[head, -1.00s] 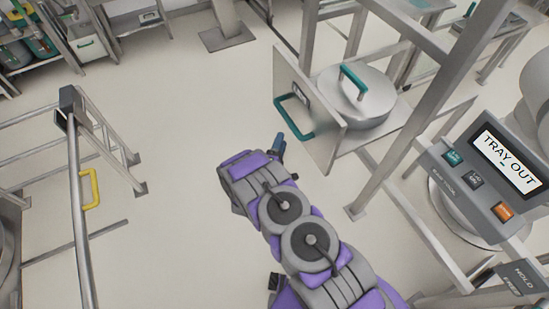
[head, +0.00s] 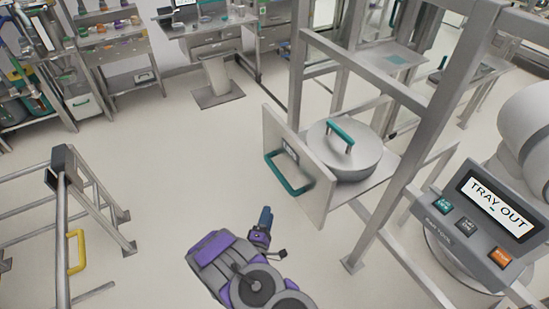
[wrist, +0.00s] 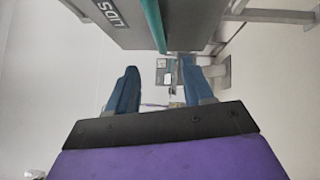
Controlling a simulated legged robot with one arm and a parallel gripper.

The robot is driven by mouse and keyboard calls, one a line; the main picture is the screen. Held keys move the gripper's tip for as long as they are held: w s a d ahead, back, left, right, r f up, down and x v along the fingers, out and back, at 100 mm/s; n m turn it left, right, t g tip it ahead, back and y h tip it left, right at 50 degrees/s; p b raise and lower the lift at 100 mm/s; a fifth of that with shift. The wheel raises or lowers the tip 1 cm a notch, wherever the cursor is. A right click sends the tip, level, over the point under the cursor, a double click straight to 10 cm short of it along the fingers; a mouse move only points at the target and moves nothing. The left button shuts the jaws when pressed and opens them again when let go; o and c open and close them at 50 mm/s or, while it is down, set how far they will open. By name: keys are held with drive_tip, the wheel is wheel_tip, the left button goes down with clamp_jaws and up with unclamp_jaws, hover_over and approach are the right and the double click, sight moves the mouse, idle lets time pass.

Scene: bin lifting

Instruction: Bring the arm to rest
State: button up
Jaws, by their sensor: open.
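My purple and grey arm reaches up from the bottom of the head view. My gripper (head: 265,217) is at its end, with blue fingers, over bare floor and left of the tray. In the wrist view my gripper (wrist: 160,90) shows two blue fingers spread apart with nothing between them. The tray's front panel (head: 298,168) has a teal handle (head: 290,174) and stands pulled out from the metal frame. The panel also shows at the top of the wrist view, lettered "LIDS" (wrist: 102,14). My gripper is apart from the handle in the head view.
A round metal lid with a teal grip (head: 340,135) sits on the tray. A control box (head: 490,215) at right reads "TRAY OUT". A metal rail with a yellow handle (head: 76,252) stands at left. Open floor lies between. Shelves and benches line the back.

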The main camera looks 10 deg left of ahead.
drive_tip(key=w+a+r+m+g+y, duration=0.2)
drive_tip(key=w+r+m+g, duration=0.5)
drive_tip(key=w+m+g, duration=0.1)
drive_tip(key=s+d+r+m+g+y+b, duration=0.1)
drive_tip(key=s+d+r+m+g+y, duration=0.15)
drive_tip(key=r, duration=0.35)
drive_tip(key=s+d+r+m+g+y, duration=0.1)
drive_tip(key=s+r+g, duration=0.1)
drive_tip(key=s+r, duration=0.3)
drive_tip(key=s+d+r+m+g+h, duration=0.1)
drive_tip(key=s+d+r, duration=0.4)
drive_tip(key=s, duration=0.7)
drive_tip(key=s+d+r+m+g, duration=0.3)
drive_tip(key=s+d, duration=0.6)
drive_tip(key=s, duration=0.3)
drive_tip(key=s+d+r+m+g+h, duration=0.1)
drive_tip(key=s+d+r+g, duration=0.3)
drive_tip(key=s, duration=0.9)
drive_tip(key=d+r+m, duration=0.1)
drive_tip(key=d+r, duration=0.2)
drive_tip(key=shift+d+r+g+h+b, duration=0.25)
drive_tip(key=shift+d+g+h+b, duration=0.1)
drive_tip(key=shift+w+m, duration=0.1)
drive_tip(key=shift+m, duration=0.15)
